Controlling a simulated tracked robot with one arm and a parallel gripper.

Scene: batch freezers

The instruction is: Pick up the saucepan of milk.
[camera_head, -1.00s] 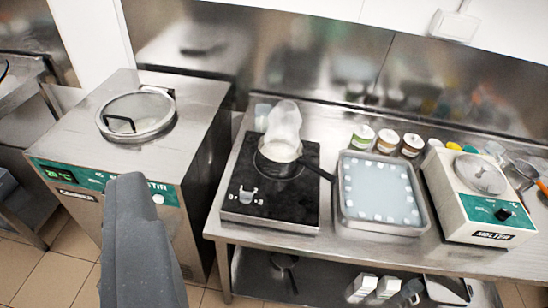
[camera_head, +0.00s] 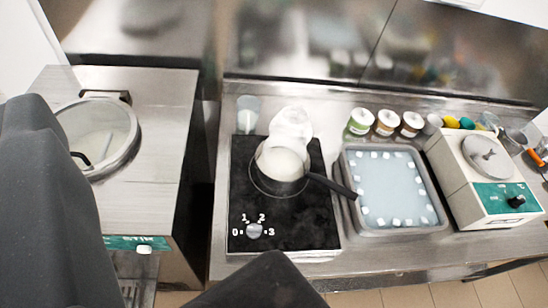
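The saucepan (camera_head: 283,166) holds white milk (camera_head: 281,160) and stands upright on the black hob (camera_head: 300,228). Its dark handle (camera_head: 333,186) points right and slightly toward me, ending by the left rim of the ice-filled tray. Dark grey parts of my own arm or gripper fill the left edge (camera_head: 40,200) and the bottom middle (camera_head: 262,285). They are apart from the saucepan, with bare view between. The fingertips cannot be made out clearly, so I cannot tell whether my gripper is open or shut. Nothing is seen held.
A metal tray (camera_head: 349,158) of liquid with white cubes is to the right. Several jars (camera_head: 387,121) line the back, and a white-and-green machine (camera_head: 498,195) stands farther right. A lidded freezer (camera_head: 160,195) is left, across a gap.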

